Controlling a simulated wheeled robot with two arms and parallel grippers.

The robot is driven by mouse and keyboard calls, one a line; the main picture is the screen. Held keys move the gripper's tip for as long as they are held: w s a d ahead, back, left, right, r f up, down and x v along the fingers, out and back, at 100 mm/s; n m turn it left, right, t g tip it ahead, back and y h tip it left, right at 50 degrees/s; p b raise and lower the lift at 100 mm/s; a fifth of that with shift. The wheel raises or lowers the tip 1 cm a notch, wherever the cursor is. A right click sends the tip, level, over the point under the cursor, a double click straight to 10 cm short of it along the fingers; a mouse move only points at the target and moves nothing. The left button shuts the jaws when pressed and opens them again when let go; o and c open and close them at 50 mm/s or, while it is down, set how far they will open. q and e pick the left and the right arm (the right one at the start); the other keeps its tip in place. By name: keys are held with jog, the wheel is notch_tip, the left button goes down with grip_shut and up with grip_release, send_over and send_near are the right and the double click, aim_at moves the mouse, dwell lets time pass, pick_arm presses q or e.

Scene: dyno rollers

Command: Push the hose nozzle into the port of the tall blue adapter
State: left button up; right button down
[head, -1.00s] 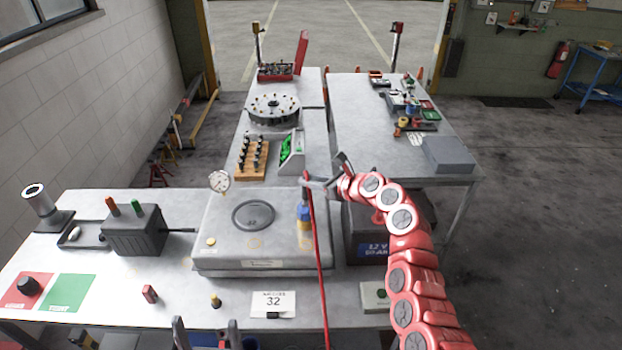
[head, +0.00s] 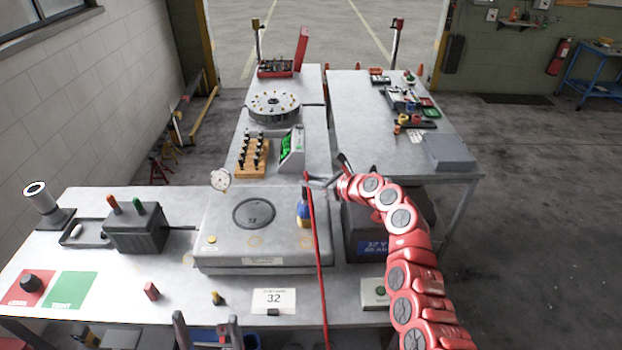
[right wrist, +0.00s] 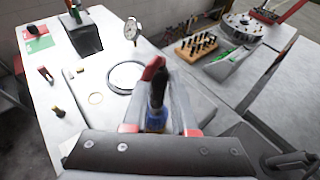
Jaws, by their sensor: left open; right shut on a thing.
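The tall blue adapter (head: 303,213) stands upright on the right part of the grey raised unit. It also shows between my right fingers in the right wrist view (right wrist: 156,120). My right gripper (head: 322,181) is shut on the hose nozzle, which shows as a dark piece (right wrist: 157,90) with a red end beside it. The nozzle lines up closely with the adapter, but I cannot tell whether its tip is inside the port. The red hose (head: 318,250) hangs from the gripper towards the front edge. My left gripper (head: 208,332) is open and empty at the bottom edge.
The grey raised unit (head: 222,243) carries a gauge (head: 220,180) and a round dark-rimmed disc (head: 254,214). A card marked 32 (head: 273,300), a red block (head: 151,291) and a small yellow-based piece (head: 217,298) are in front. A dark box (head: 135,232) stands left.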

jog(key=shift+f, duration=0.4)
jog(key=c, duration=0.6)
grip_release()
jog(key=shift+b+v, duration=2.95)
jog(key=shift+v, duration=5.85)
